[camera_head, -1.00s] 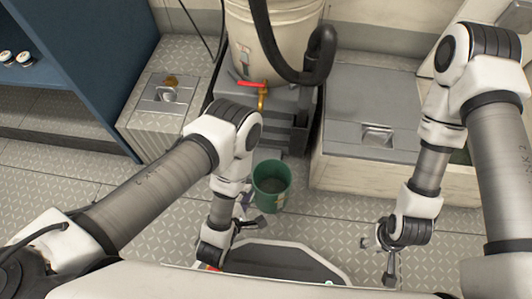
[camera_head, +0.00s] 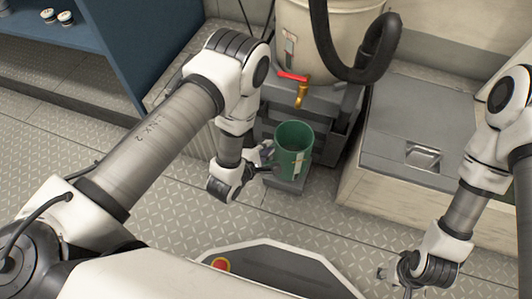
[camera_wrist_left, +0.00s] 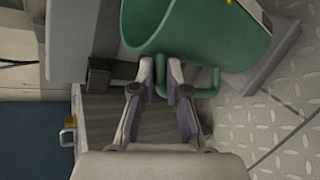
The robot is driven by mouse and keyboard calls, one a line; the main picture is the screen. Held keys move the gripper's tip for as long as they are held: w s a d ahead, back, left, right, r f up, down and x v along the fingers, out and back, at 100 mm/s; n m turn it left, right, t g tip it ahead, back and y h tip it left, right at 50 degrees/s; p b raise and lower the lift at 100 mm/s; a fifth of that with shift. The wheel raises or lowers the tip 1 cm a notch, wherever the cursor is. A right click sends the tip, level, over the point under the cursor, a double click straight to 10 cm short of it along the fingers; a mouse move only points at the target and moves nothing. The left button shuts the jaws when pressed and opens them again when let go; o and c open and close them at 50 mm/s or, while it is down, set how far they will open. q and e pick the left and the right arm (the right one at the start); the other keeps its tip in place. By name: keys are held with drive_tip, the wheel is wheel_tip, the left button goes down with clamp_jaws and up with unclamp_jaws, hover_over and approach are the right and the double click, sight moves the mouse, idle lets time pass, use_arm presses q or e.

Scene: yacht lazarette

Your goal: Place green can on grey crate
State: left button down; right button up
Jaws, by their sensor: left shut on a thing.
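The green can (camera_head: 294,148) is an upright, open-topped can with a side handle, in front of the barrel's tap. My left gripper (camera_head: 265,158) is at the can's left side. In the left wrist view, the left gripper's fingers (camera_wrist_left: 165,75) are closed on the handle of the green can (camera_wrist_left: 210,35). The dark grey crate (camera_head: 326,110) stands under the barrel, behind the can. A small grey ledge (camera_head: 286,186) shows below the can; I cannot tell whether they touch. My right gripper (camera_head: 388,275) is low at the right, and its fingers are unclear.
A cream barrel (camera_head: 325,35) with a brass tap (camera_head: 301,95) and a black hose (camera_head: 378,60) rises above the crate. A pale locker with a grey lid (camera_head: 420,120) stands at right. A blue shelf (camera_head: 110,45) is at left. Tread-plate floor (camera_head: 60,150) is clear at left.

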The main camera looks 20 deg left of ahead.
use_arm(q)
drive_tip(key=shift+w+a+b, duration=0.35)
drive_tip(key=shift+w, duration=0.55)
wheel_tip(320, 180, down, 4)
drive_tip(key=b, duration=0.2)
drive_tip(key=shift+r+b, duration=0.25)
drive_tip(key=shift+b, duration=0.15)
drive_tip(key=shift+f, duration=0.1)
drive_tip(key=c, duration=1.2)
unclamp_jaws()
drive_tip(key=p+v, duration=0.5)
drive_tip(key=v, duration=0.7)
drive_tip(key=shift+s+p, duration=0.1)
drive_tip(key=shift+p, duration=0.25)
